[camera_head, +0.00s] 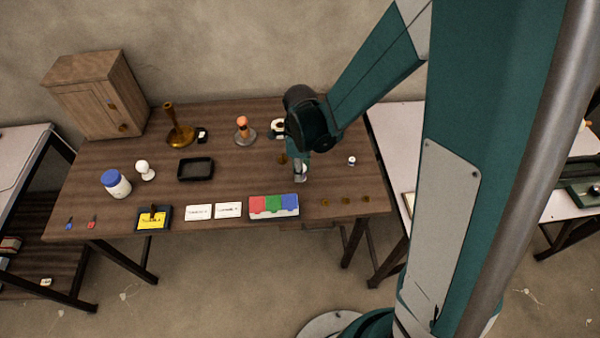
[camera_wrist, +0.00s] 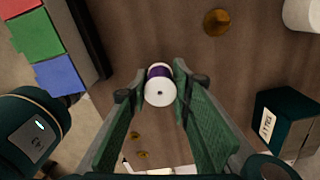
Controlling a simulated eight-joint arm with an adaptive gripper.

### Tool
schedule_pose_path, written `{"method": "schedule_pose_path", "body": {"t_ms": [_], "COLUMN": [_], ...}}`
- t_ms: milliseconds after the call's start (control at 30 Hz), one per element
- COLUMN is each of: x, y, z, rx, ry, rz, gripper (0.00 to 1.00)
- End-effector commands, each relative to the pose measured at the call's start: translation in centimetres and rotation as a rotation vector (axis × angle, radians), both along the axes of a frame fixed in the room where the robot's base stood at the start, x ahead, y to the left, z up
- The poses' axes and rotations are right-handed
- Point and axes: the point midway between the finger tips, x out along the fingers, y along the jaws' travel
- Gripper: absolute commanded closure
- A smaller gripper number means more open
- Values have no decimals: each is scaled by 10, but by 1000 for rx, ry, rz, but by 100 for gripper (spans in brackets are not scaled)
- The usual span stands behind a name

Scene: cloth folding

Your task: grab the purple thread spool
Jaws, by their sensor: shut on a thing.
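A thread spool with a purple band and white ends (camera_wrist: 159,90) is between the fingertips of my gripper (camera_wrist: 160,78) in the wrist view. My gripper is shut on it, one green ridged finger on each side. Its white round end with a small dark hole faces the camera. In the head view my gripper (camera_head: 301,178) points down over the right part of the wooden table (camera_head: 225,150). The spool cannot be made out there, and I cannot tell how far it is above the table.
A red, green and blue box (camera_head: 274,206) stands left of my gripper near the front edge. A small white object (camera_head: 351,161) stands to the right. Several small gold pieces (camera_head: 345,200) lie at the front right.

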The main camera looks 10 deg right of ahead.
Motion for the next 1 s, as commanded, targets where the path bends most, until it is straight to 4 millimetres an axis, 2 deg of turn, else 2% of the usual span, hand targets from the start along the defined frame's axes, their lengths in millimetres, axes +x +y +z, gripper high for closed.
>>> {"method": "schedule_pose_path", "body": {"t_ms": [500,700,1000], "x": [0,0,0], "y": [0,0,0], "z": [63,76,79], "rx": [0,0,0], "ry": [0,0,0], "rz": [0,0,0], "gripper": [84,84,84]}}
